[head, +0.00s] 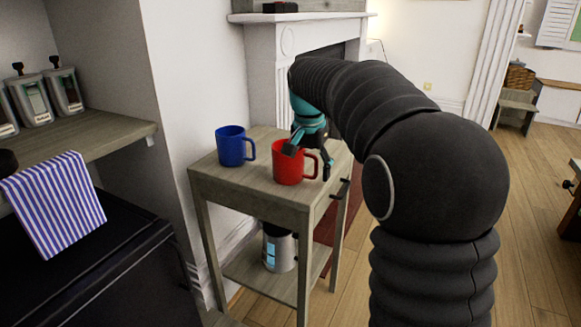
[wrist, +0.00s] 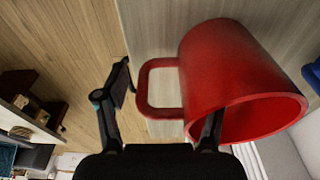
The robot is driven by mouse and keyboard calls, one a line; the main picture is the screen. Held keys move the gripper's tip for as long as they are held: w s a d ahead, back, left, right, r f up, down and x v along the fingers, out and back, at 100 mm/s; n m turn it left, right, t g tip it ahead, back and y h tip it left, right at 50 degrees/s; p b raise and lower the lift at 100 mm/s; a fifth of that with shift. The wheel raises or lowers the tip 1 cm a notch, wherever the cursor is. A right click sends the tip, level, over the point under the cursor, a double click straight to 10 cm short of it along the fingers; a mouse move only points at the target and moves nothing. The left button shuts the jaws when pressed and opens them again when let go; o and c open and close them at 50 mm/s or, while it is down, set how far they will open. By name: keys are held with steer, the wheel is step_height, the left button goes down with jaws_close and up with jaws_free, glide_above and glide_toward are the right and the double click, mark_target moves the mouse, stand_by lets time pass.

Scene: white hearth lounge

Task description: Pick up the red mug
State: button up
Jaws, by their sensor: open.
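The red mug (head: 289,163) stands upright on a small wooden side table (head: 250,190), its handle to the right in the head view. In the wrist view the red mug (wrist: 235,80) is large and close, its handle on the left. My gripper (head: 309,164) is open at the mug. In the wrist view my gripper (wrist: 163,95) has its left finger outside the handle and its right finger at the mug's rim, overlapping the opening. The handle lies between the fingers. I cannot tell whether either finger touches the mug.
A blue mug (head: 231,146) stands left of the red one on the same table. A metal canister (head: 279,248) sits on the lower shelf. A white fireplace (head: 272,75) is behind. A counter with a striped towel (head: 54,203) is at left. Open floor lies to the right.

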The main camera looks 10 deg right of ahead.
jaws_close()
steer(key=shift+r, duration=0.15)
